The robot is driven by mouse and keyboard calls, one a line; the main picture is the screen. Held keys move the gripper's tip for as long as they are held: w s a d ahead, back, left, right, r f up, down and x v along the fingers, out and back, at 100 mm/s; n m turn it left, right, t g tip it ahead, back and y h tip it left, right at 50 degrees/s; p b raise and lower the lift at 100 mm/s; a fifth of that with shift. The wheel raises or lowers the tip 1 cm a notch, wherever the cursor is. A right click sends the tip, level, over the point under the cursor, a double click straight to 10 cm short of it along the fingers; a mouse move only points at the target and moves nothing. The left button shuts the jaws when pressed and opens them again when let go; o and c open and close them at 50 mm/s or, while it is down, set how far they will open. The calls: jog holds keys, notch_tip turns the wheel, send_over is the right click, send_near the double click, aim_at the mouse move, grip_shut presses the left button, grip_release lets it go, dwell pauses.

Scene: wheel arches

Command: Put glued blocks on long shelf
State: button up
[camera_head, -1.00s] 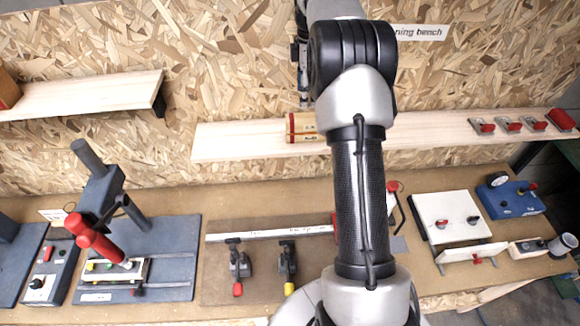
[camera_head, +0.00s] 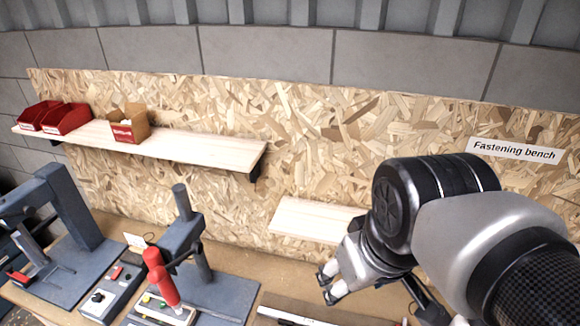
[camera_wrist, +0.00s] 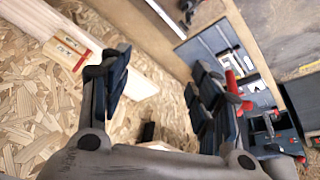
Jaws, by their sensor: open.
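The glued blocks (camera_wrist: 62,52), a pale wooden piece with red bands and dark marks, lie on the long shelf (camera_wrist: 139,87) in the wrist view, left of my gripper (camera_wrist: 160,85). The jaws are open and empty, apart from the blocks. In the head view, my gripper (camera_head: 327,283) hangs in front of the board, just below the left end of the long shelf (camera_head: 305,218). My arm hides the rest of that shelf and the blocks there.
A shorter-looking upper shelf (camera_head: 190,150) at left holds red bins (camera_head: 66,119) and a cardboard box (camera_head: 130,125). Below stand a dark press with a red handle (camera_head: 160,275), a control box (camera_head: 112,290) and another dark stand (camera_head: 70,225). A sign reads "Fastening bench" (camera_head: 514,150).

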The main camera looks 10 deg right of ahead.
jog(key=shift+m, duration=0.8)
jog(key=s+f, duration=0.1)
jog(key=s, duration=0.1)
jog(key=s+a+f, duration=0.1)
jog(key=s+f, duration=0.1)
jog(key=shift+s+a+f, duration=0.15)
notch_tip(320, 180, down, 28)
jog(key=b, duration=2.8)
